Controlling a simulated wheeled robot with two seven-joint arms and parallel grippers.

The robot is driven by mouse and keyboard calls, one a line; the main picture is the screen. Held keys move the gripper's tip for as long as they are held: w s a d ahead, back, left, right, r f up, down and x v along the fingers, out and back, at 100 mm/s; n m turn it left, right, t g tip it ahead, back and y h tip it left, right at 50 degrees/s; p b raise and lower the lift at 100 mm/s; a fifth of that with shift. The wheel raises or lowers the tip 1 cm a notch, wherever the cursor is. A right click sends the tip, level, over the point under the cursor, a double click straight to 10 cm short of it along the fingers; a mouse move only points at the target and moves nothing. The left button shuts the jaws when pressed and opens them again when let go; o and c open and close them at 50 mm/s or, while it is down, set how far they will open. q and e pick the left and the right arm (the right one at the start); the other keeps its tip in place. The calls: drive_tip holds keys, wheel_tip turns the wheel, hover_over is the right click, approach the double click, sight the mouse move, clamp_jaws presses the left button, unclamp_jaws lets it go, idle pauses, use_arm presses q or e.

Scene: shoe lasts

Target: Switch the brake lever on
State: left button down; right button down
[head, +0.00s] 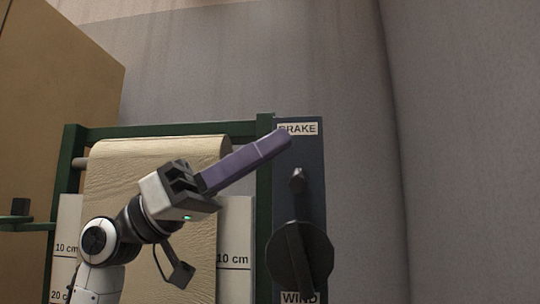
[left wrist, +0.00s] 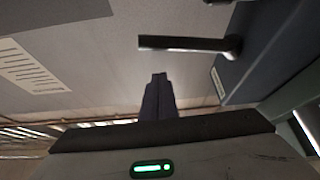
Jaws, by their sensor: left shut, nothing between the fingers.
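A dark upright panel (head: 312,200) carries a BRAKE label (head: 298,129) at its top and a WIND label at its bottom. A small dark lever (head: 297,180) sticks out of the panel below the BRAKE label. My left gripper (head: 284,140) is shut and empty; its long purple fingers point up and right, their tips overlapping the left part of the BRAKE label, above the lever in the picture. In the left wrist view the shut fingers (left wrist: 158,80) lie below a dark bar (left wrist: 185,43), apart from it in the picture. My right gripper is not in view.
A round dark disc with a crank arm (head: 300,256) sits low on the panel. A roll of tan sheet material (head: 150,150) hangs in a green frame (head: 240,128) left of the panel, partly behind my left arm. A brown board (head: 60,90) stands at left. Grey wall space is clear at right.

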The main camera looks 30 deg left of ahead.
use_arm(q)
drive_tip(key=w+b+v, duration=0.1)
drive_tip(key=b+v, duration=0.1)
drive_tip(key=v, duration=0.8)
drive_tip(key=shift+a+b, duration=0.25)
drive_tip(key=shift+b, duration=0.1)
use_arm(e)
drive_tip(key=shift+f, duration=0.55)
use_arm(q)
drive_tip(key=shift+r, duration=0.15)
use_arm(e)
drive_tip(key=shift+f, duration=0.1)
use_arm(q)
drive_tip(key=shift+s, duration=0.1)
